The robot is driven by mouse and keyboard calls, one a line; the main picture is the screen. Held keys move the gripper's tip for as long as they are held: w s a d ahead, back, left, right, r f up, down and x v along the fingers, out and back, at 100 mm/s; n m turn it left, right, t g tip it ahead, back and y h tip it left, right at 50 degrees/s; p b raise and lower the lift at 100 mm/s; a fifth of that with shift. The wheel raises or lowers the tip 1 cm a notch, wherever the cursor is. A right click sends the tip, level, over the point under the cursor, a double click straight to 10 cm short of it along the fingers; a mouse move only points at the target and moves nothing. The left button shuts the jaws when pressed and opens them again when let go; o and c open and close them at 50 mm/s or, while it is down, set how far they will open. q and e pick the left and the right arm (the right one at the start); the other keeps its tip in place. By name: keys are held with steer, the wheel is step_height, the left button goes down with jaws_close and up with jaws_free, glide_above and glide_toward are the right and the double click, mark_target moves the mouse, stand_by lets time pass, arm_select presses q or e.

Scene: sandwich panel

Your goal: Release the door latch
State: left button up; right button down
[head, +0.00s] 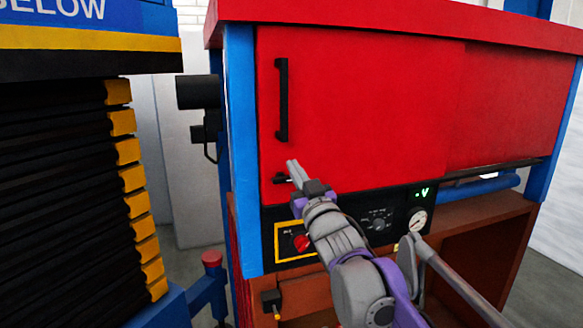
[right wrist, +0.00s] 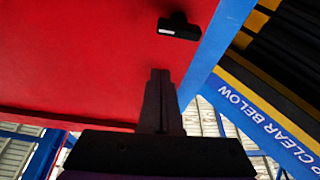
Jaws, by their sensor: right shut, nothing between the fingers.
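The red sliding door (head: 360,90) fills the front of the cabinet, with a tall black handle (head: 282,100) on its left side. A small black latch (head: 281,180) sits low on the door below the handle. In the right wrist view the latch (right wrist: 179,27) shows as a dark block with a pale face, apart from the fingertips. My right gripper (head: 292,166) is shut and empty. Its fingertips are close to the latch in the head view and partly overlap its right side; contact is not clear. The closed fingers also show in the right wrist view (right wrist: 160,73). My left gripper is out of view.
A blue post (head: 240,140) borders the door's left. A dark stack with yellow edges (head: 128,150) stands further left.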

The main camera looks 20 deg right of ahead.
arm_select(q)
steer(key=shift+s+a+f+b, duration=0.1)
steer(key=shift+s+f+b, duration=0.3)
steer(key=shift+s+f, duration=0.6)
arm_select(e)
steer(key=v, duration=0.6)
steer(key=shift+s+a, duration=0.2)
steer(key=shift+s, duration=0.25)
steer(key=s+f+m+g+h, duration=0.1)
steer(key=s+f+g, duration=0.35)
steer(key=f, duration=0.65)
steer(key=s+a+f+m+g, duration=0.1)
steer(key=s+f+g, duration=0.3)
steer(key=f, duration=0.6)
steer(key=s+f+g+h, duration=0.1)
steer(key=s+f+g, duration=0.2)
steer(key=s+f, duration=0.55)
steer(key=s+a+f+g, duration=0.1)
steer(key=s+f+g, duration=0.1)
steer(key=s+f, duration=0.2)
steer(key=s+a+f+g+y, duration=0.1)
steer(key=s+f, duration=0.4)
steer(key=f, duration=0.5)
steer(key=shift+s+a+f+g, duration=0.15)
steer(key=shift+a+g, duration=0.6)
steer(key=c, duration=1.6)
jaws_free()
